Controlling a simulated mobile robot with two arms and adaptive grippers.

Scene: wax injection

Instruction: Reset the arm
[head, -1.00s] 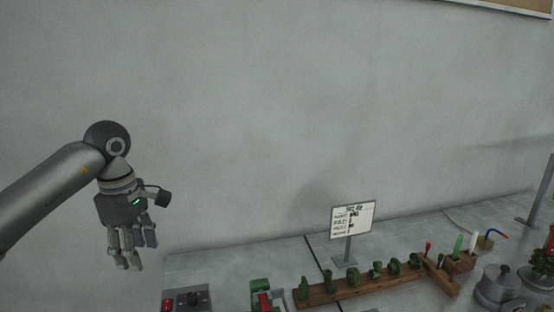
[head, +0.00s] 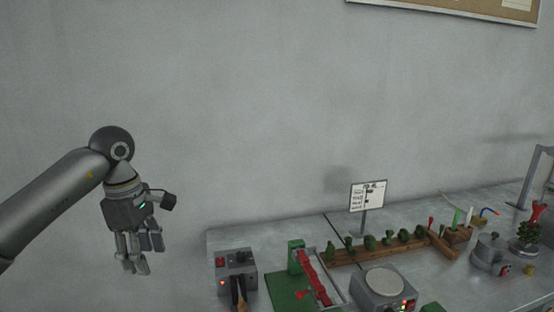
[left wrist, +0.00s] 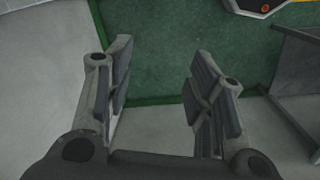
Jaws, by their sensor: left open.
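My left gripper (head: 138,262) hangs in the air at the left of the head view, fingers pointing down, left of the workbench (head: 225,238) and in front of the grey wall. It is open and empty. In the left wrist view its two fingers (left wrist: 160,90) stand apart with a green floor area between and beyond them. My right gripper is not in view.
On the bench are a grey control box (head: 236,268), a green and red press (head: 318,275), a round-topped machine (head: 383,285), a wooden rack (head: 375,252) with several green pieces, a small sign (head: 368,196) and a metal pot (head: 490,254). The air around the gripper is free.

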